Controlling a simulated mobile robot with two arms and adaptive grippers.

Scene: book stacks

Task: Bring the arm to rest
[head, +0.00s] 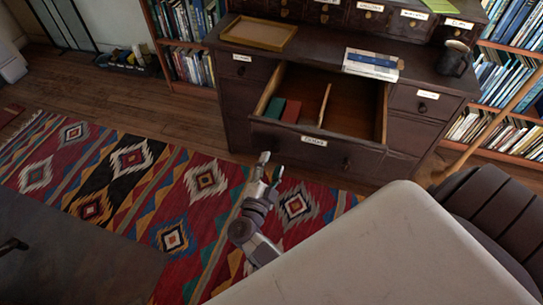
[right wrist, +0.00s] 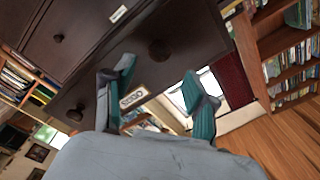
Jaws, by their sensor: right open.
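My right gripper (head: 271,165) is open and empty in front of the open drawer (head: 312,142) of a dark wooden cabinet. In the right wrist view the two teal-padded fingers (right wrist: 158,98) stand apart with nothing between them. The drawer front with its label (right wrist: 132,97) and dark knobs shows beyond them; I cannot tell whether a finger touches it. Inside the drawer, a green book (head: 275,108) and a red book (head: 291,111) lie at the left, beside a thin wooden divider (head: 325,104). My left gripper is not in view.
A wooden tray (head: 259,33), a blue-and-white book (head: 371,65) and a dark mug (head: 453,60) stand on the cabinet top. Bookshelves (head: 186,42) flank the cabinet. A patterned rug (head: 120,172) covers open floor left of my arm.

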